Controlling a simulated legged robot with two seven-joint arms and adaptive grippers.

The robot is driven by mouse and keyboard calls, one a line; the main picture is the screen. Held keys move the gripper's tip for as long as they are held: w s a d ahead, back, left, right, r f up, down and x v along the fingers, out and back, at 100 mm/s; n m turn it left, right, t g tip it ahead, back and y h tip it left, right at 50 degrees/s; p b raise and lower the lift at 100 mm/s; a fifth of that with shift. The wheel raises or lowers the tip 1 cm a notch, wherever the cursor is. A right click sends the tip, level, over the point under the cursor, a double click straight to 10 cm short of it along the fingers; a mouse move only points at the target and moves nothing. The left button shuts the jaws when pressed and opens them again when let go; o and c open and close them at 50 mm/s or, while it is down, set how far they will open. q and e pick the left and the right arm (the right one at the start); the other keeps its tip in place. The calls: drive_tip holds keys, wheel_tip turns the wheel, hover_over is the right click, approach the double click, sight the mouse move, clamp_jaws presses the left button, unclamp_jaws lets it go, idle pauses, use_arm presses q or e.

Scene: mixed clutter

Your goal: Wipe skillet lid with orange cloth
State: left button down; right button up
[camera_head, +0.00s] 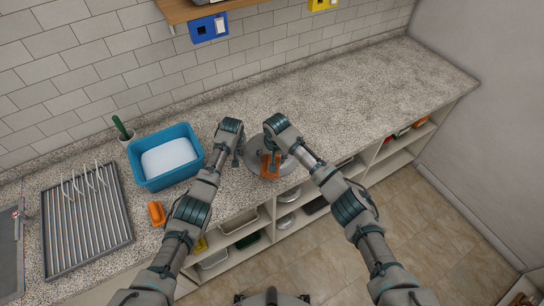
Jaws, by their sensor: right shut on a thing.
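The skillet lid (253,163), round and grey, lies on the speckled counter near its front edge, partly hidden by my grippers. My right gripper (270,151) is shut on the orange cloth (270,166), which hangs down over the lid. Whether the cloth touches the lid's surface is hard to tell. My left gripper (237,158) points down at the lid's left edge. Its fingers are small and partly hidden, so its opening is unclear.
A blue basin (194,177) with a pale inside stands left of my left arm, with a small orange item (157,213) in front of it. A metal drying rack (85,235) lies further left. The counter (380,95) to the right is clear. Open shelves (330,185) run below its edge.

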sight(289, 159)
drive_tip(key=shift+s+f, duration=0.1)
drive_tip(key=shift+f, duration=0.15)
drive_tip(key=shift+f, duration=0.2)
drive_tip(key=shift+c, duration=0.8)
